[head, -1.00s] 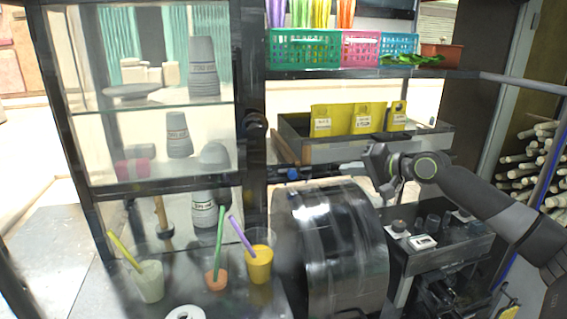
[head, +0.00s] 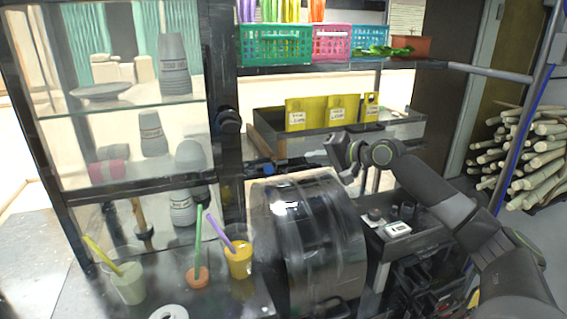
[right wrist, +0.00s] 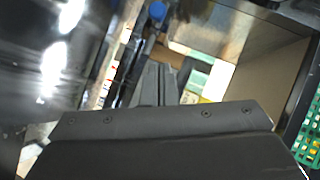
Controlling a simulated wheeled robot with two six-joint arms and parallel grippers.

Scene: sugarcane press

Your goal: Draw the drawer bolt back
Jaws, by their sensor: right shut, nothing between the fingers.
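The drawer (head: 395,133) is a grey open-topped box with yellow labelled packets, on the middle shelf. A small blue knob (head: 268,169) shows below its left end, by a dark rail; it may be part of the bolt, but I cannot tell. A blue piece also shows at the top of the right wrist view (right wrist: 157,10). My right gripper (head: 338,152) is in front of the drawer's lower front, right of the blue knob and apart from it. In the right wrist view its fingers (right wrist: 158,84) are together and empty. My left gripper is not in view.
A shiny dark drum (head: 305,235) stands below my right gripper. Cups with straws (head: 238,262) stand to its left on the counter. A glass-fronted cabinet (head: 125,110) is at left. Coloured baskets (head: 275,45) sit on the shelf above. Cane (head: 520,145) is stacked at right.

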